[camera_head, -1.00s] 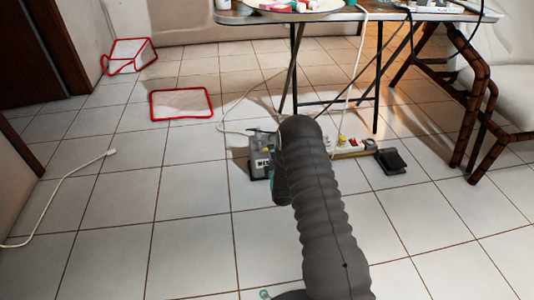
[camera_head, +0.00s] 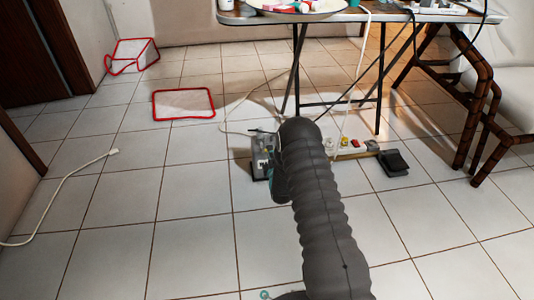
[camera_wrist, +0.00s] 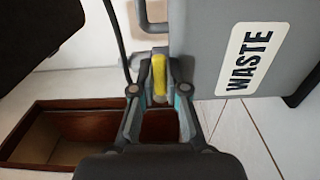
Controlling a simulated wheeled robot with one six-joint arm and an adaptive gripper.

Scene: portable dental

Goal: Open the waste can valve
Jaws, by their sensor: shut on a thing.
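The waste can (camera_wrist: 215,50) is a grey box with a white WASTE label, and it fills the upper right of the wrist view. Its yellow valve handle (camera_wrist: 160,72) sticks out at the can's left side. My gripper (camera_wrist: 160,82) is shut on the yellow handle, with one finger on each side of it. In the camera_head view the waste can (camera_head: 262,160) stands on the floor, partly hidden behind my dark ribbed arm. The valve and my fingertips are hidden there.
A folding table (camera_head: 360,16) stands behind the can. A power strip (camera_head: 350,150) and a black pedal (camera_head: 392,162) lie to its right, with cables around. A red-rimmed white panel (camera_head: 184,103) lies at left. The tiled floor at left is mostly clear.

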